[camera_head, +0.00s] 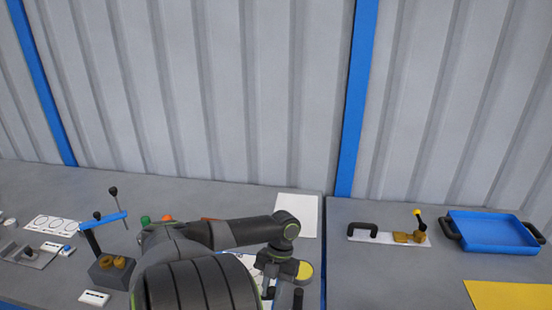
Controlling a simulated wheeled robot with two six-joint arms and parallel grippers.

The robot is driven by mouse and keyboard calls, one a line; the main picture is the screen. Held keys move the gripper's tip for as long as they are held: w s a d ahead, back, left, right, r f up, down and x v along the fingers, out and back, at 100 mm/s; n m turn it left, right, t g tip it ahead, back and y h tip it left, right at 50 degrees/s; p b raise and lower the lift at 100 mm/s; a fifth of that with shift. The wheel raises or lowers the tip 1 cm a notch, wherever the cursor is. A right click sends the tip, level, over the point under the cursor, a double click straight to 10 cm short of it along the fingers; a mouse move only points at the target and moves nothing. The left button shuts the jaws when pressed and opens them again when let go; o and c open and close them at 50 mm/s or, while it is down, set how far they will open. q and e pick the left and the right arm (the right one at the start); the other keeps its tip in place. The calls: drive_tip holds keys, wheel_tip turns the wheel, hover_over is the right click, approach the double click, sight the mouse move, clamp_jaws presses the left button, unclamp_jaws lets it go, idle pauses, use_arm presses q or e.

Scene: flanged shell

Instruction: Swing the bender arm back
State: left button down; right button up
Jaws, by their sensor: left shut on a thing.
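A bender-like device with a dark block (112,272), brown rollers and a blue arm (104,220) stands on the left of the bench. Black-knobbed rods rise beside the blue arm. My left gripper (282,286) is low in the middle, well to the right of this device and apart from it. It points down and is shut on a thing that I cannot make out. My own arm hides much of the bench behind it. My right gripper is not in view.
On the right stand a white plate (384,238) with a black handle and a lever, a blue tray (492,232) and a yellow sheet (508,295). A white sheet (298,208) lies at the back. The right bench has free room.

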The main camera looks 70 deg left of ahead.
use_arm(q)
drive_tip(key=shift+s+d+m, duration=0.45)
drive_tip(key=shift+d+m, duration=0.05)
drive_tip(key=shift+d, duration=0.05)
drive_tip(key=shift+s, duration=0.1)
drive_tip(key=shift+d, duration=0.1)
drive_tip(key=c, duration=1.2)
unclamp_jaws()
drive_tip(key=shift+r, duration=0.25)
drive_tip(key=b+v, duration=0.2)
drive_tip(key=v, duration=1.5)
drive_tip(key=shift+w+d, duration=0.2)
drive_tip(key=shift+w, duration=0.05)
drive_tip(key=shift+f, duration=0.15)
